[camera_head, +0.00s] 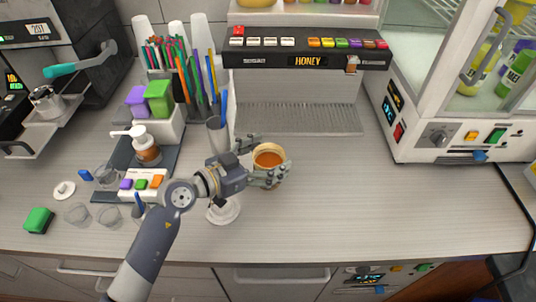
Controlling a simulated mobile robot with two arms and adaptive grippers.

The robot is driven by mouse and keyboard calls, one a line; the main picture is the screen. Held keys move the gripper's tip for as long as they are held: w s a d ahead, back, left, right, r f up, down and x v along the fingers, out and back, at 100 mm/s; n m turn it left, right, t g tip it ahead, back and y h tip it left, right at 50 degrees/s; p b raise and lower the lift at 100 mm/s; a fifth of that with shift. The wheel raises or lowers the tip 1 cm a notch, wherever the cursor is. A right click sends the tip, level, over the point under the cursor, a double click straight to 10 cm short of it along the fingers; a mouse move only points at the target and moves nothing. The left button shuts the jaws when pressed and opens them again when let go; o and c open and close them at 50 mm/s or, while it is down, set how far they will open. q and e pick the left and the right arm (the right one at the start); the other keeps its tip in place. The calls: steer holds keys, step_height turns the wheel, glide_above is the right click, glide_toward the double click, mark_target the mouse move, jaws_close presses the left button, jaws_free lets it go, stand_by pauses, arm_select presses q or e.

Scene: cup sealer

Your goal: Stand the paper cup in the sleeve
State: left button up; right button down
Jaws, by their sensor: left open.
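A paper cup (269,152) with a tan rim and orange-brown contents stands upright on the counter, in front of the drip grate. My left gripper (272,158) reaches in from the left and is open, one finger on the far side of the cup and one on the near side. I cannot tell whether the fingers touch it. The near finger hides part of the cup's lower wall. A white round piece (224,213) lies below my left wrist, partly hidden; I cannot tell whether it is the sleeve. My right gripper is not in view.
A honey dispenser (305,60) stands behind the cup. A pump bottle (145,148) and holders with straws are at the left. A white glass-door machine (442,138) stands right. The front right counter is clear.

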arm_select(q)
steer(key=shift+r, duration=0.25)
steer(key=b+v, duration=0.1)
steer(key=v, duration=1.1)
steer(key=shift+b, duration=0.35)
steer(key=shift+r, duration=0.1)
